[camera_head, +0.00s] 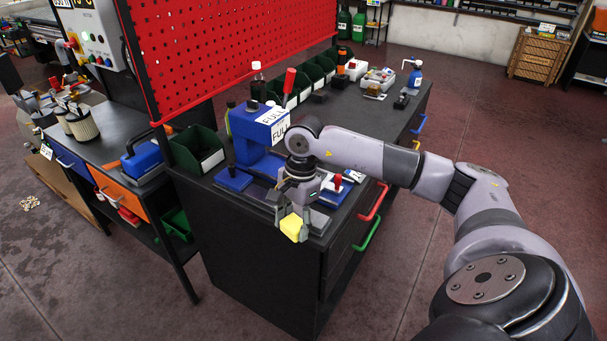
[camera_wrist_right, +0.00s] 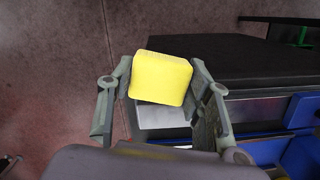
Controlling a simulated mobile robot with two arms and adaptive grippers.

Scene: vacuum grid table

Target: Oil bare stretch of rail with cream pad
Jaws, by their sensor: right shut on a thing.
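My right gripper (camera_head: 292,220) is shut on a yellow pad (camera_head: 294,229), held at the near left corner of the dark bench (camera_head: 258,245). In the right wrist view the yellow pad (camera_wrist_right: 160,77) sits between the two fingertips, slightly tilted, with a pale part below it. The pad looks yellow rather than cream. A grey metallic strip (camera_wrist_right: 256,111) lies along the bench beside the gripper in the wrist view; I cannot tell whether it is the rail. No bare stretch is clear. My left gripper is not in view.
A blue machine (camera_head: 250,138) with labels reading FULL stands right behind the gripper. A dark green bin (camera_head: 200,150) is to its left. A red pegboard (camera_head: 220,50) rises behind. A spray bottle (camera_head: 415,75) stands at the bench's far end. Floor is open in front.

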